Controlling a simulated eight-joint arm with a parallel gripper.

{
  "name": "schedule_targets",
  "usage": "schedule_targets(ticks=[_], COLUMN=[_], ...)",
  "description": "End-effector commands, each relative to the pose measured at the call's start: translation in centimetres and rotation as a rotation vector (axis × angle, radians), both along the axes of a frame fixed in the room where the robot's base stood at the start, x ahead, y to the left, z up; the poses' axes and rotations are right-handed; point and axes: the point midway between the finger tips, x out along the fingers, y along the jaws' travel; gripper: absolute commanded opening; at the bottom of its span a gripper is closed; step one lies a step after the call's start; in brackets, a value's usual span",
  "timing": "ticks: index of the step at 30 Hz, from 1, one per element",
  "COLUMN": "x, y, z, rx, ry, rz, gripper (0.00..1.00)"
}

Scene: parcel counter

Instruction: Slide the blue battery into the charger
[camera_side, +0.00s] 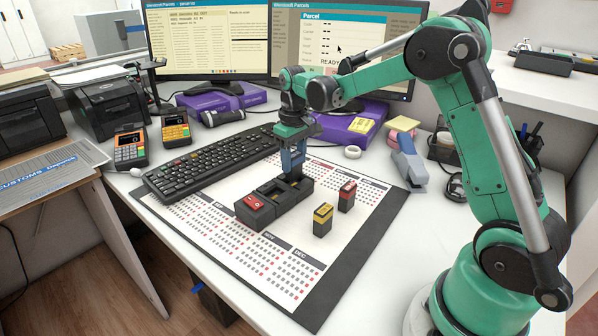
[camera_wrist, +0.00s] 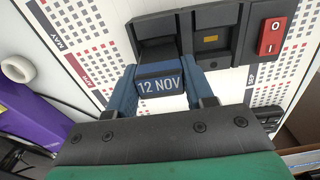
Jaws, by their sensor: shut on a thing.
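The black charger (camera_side: 263,217) lies on the calendar mat with a red switch at its near-left end. In the wrist view, the charger (camera_wrist: 235,60) shows an empty middle bay with an amber contact. My gripper also shows in the side view (camera_side: 292,172), pointing down at the charger's far end. The fingers hide most of the battery, and I cannot tell how deep it sits.
A yellow battery (camera_side: 323,220) and a red battery (camera_side: 347,196) stand upright on the calendar mat (camera_side: 225,223), right of the charger. A keyboard (camera_side: 210,160) lies behind-left. A grey-blue stapler-like tool (camera_side: 409,163) and purple boxes (camera_side: 355,125) stand behind. The mat's front is clear.

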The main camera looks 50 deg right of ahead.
Motion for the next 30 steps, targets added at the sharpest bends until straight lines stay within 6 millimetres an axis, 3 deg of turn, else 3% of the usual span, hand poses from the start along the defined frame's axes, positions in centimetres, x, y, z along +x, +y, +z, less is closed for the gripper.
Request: schedule_targets(ticks=[28, 29, 30], x=[0.0, 0.0, 0.0], y=[0.0, 0.0, 0.0], z=[-1.6, -1.6, -1.6], rx=[0.0, 0.0, 0.0], ry=[0.0, 0.0, 0.0], rz=[0.0, 0.0, 0.0], gripper=[0.0, 0.5, 0.61])
